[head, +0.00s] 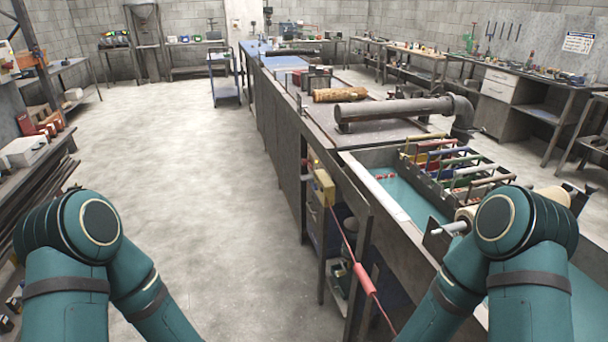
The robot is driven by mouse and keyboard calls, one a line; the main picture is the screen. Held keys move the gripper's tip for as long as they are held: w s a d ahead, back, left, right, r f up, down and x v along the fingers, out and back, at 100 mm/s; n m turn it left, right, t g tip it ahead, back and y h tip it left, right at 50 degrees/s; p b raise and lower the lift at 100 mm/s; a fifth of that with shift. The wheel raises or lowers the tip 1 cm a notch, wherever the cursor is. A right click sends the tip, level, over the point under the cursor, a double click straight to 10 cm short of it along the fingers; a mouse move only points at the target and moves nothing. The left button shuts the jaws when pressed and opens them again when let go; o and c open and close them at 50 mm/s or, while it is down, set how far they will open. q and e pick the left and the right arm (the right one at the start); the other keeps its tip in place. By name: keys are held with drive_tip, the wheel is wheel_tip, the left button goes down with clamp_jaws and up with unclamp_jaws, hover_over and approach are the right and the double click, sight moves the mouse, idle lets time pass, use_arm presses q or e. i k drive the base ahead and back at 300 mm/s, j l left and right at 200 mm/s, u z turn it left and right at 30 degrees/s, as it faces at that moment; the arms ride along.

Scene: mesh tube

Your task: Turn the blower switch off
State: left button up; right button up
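A yellow box (324,188) is fixed to the near side of the long bench, with a red cable or hose running down from it. It may be the blower switch, but it is too small for me to tell, and its on or off state cannot be read. Only teal links of my two arms show, one at the lower left and one at the lower right. Both arms run out of the bottom of the picture, and neither gripper is in view.
The long bench (280,150) runs away from me, carrying a thick grey pipe (395,108). A water tank (405,200) with a rack of coloured frames is at right. The concrete floor (180,140) left of the bench is clear. Shelves (60,70) stand far left.

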sight(304, 162)
drive_tip(key=i, duration=0.55)
drive_tip(key=i+j, duration=0.35)
drive_tip(key=i, duration=0.15)
drive_tip(key=i+j, duration=0.3)
drive_tip(key=i, duration=0.2)
drive_tip(key=i+j, duration=0.35)
drive_tip(key=i, duration=0.15)
drive_tip(key=i+j, duration=0.35)
drive_tip(key=i, duration=0.2)
drive_tip(key=i+j+z, duration=0.6)
drive_tip(key=z, duration=1.75)
